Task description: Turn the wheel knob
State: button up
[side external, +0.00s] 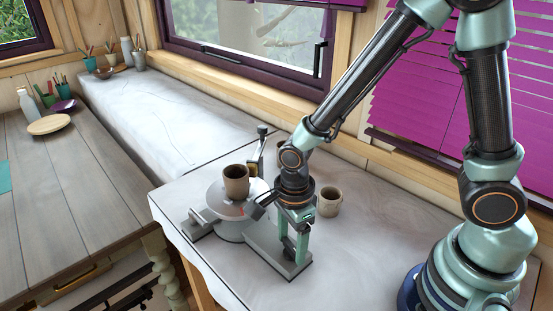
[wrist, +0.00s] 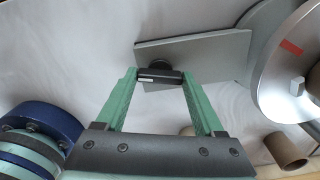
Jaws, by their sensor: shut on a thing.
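The wheel knob (wrist: 160,76) is a small dark bar on a round black hub, on the grey base plate (wrist: 215,52). My gripper (wrist: 160,75) has a green finger at each end of the bar and is shut on it. In the side view my gripper (side external: 293,254) points down at the front end of the base, and its fingers hide most of the knob. The round silver wheel (side external: 226,207) carries a red mark and a brown cup (side external: 236,182). The wheel (wrist: 290,85) also shows at the right of the wrist view.
A second brown cup (side external: 329,202) stands on the white worktop (side external: 345,255), behind and right of my gripper. An upright post with a dark top (side external: 262,132) stands behind the wheel. The worktop's left edge is close to the wheel. A wooden table (side external: 60,190) is at the left.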

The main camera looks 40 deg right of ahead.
aim_at(292, 245)
dwell(0.3)
jog(key=o, duration=1.4)
notch_tip(292, 245, up, 12)
jog(key=shift+r, duration=0.1)
jog(key=d+r+n+t, duration=0.2)
jog(key=d+r+n, duration=0.1)
jog(key=n, duration=0.4)
jog(key=d+r+n+t, duration=0.1)
jog(key=d+r+n, duration=0.1)
jog(key=d+n, duration=0.3)
jog(key=d+r+n+t, duration=0.2)
jog(key=d+r+n, duration=0.1)
jog(key=n, duration=0.6)
jog(key=shift+s+d+r+t, duration=0.15)
jog(key=shift+d+r+t, duration=0.2)
jog(key=shift+d, duration=0.15)
